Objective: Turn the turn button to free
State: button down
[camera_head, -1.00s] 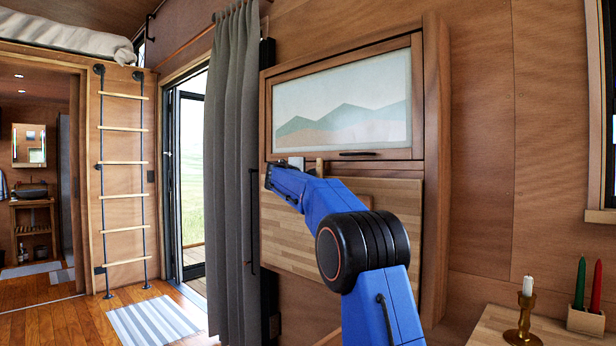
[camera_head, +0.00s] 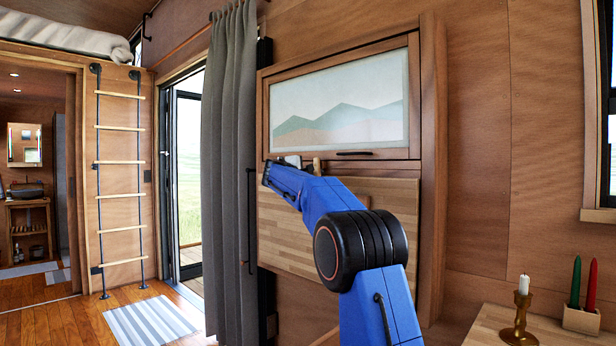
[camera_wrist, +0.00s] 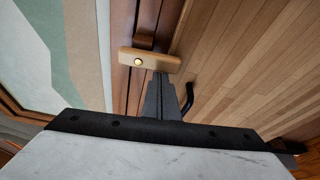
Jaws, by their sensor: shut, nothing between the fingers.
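The turn button (camera_wrist: 152,60) is a small light-wood bar with a brass screw near its left end in the wrist view. It reaches from the dark cabinet frame across to the edge of the light striped wood panel (camera_wrist: 240,60). In the head view the button (camera_head: 317,165) shows as a small upright piece just above my blue arm, over the panel's top edge. My gripper (camera_wrist: 161,78) is shut and empty. Its dark fingertips are right by the button's lower side in the wrist view; whether they touch it I cannot tell.
The cabinet door with a mountain picture (camera_head: 340,105) is above the panel (camera_head: 285,230). A dark curved handle (camera_wrist: 188,98) lies close right of the fingers. A grey curtain (camera_head: 230,180) hangs to the left. A table with a candle holder (camera_head: 521,320) stands at the lower right.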

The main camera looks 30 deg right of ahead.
aim_at(318, 169)
jog(key=shift+s, duration=0.1)
jog(key=s+n+g, duration=0.1)
jog(key=n, duration=0.2)
jog(key=s+d+n+g, duration=0.1)
jog(key=n+g, duration=0.1)
jog(key=n, duration=0.2)
jog(key=s+r+n+g, duration=0.1)
jog(key=s+n+g, duration=0.1)
jog(key=n, duration=0.2)
jog(key=shift+d+y, duration=0.25)
jog(key=shift+y, duration=0.15)
jog(key=shift+s+d+r, duration=0.1)
jog(key=shift+s+r, duration=0.1)
jog(key=shift+r, duration=0.1)
jog(key=shift+s+r, duration=0.1)
jog(key=shift+r, duration=0.15)
dwell(0.5)
